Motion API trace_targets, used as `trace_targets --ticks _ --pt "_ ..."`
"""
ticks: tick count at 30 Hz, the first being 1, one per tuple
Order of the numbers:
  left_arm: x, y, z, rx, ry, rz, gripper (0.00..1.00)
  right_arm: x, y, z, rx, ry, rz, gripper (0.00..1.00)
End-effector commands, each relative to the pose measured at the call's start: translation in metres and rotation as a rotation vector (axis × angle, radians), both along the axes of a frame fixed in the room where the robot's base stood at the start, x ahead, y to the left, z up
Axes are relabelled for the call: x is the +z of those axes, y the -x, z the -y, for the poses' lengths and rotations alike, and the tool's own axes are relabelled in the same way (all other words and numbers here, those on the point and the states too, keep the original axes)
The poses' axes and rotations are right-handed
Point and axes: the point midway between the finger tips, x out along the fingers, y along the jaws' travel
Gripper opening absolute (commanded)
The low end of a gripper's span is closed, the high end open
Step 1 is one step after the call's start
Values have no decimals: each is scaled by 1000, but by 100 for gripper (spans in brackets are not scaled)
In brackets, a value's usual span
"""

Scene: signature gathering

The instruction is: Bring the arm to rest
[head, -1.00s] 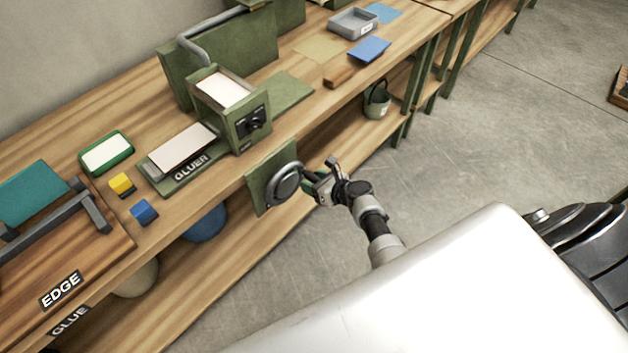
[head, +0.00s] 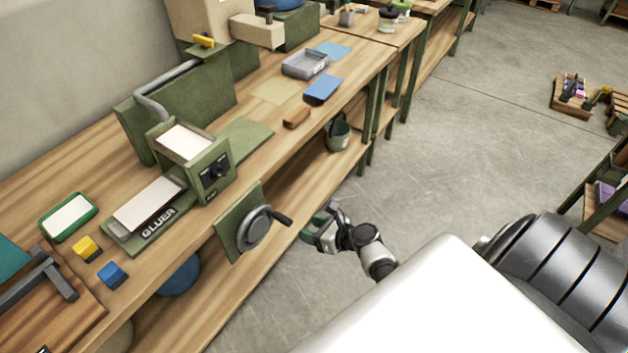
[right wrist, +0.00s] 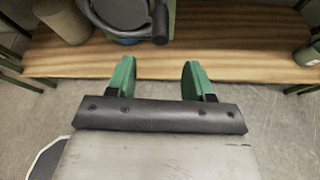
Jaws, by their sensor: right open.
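My right gripper (head: 316,232) is in front of the bench, a little to the right of the gluer's round crank wheel (head: 255,228). Its two green fingers show apart and empty in the right wrist view (right wrist: 158,80). The crank wheel sits on a green plate (head: 226,238) at the bench front, and its dark handle (head: 284,217) points towards the gripper without touching it. The wheel and handle also show at the top of the right wrist view (right wrist: 160,22). My left gripper is not in the head view.
The gluer (head: 196,165) stands on the wooden bench (head: 165,243). A green bucket (head: 338,135) stands on the lower shelf. Yellow (head: 88,248) and blue (head: 112,273) blocks lie at the left.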

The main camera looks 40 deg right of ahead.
Motion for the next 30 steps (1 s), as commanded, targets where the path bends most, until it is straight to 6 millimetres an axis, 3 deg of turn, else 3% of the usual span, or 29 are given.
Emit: trace_targets --ticks 20,23,26,30 --pt "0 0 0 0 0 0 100 -2 5 1 6 14 -5 52" --pt "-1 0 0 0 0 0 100 -24 15 -6 49 105 -36 52" --pt "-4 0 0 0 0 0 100 -71 39 -19 168 318 -95 52" --pt "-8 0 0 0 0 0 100 -155 101 -40 507 746 -166 52"
